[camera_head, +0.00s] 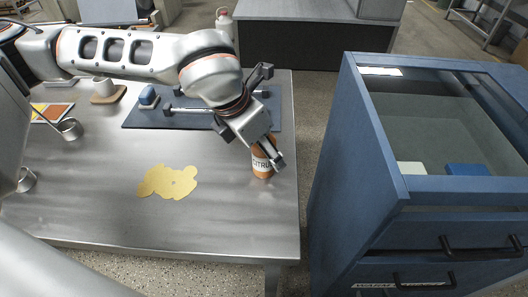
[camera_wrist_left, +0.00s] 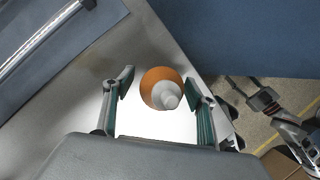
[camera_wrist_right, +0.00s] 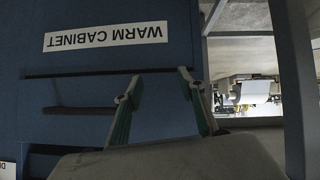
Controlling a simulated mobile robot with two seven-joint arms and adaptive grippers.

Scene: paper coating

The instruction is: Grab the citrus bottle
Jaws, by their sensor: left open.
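The citrus bottle (camera_head: 262,163) is orange with a white label reading "CITRU…" and stands near the right edge of the metal table. The bottle's upper part is partly hidden in the head view.
A blue cabinet (camera_head: 345,190) with a glass top stands right of the table (camera_head: 110,215), across a gap. A "WARM CABINET" label (camera_wrist_right: 106,37) shows upside down. A yellow flat piece (camera_head: 167,182) lies left of the bottle. A dark mat (camera_head: 150,119) with rods lies behind.

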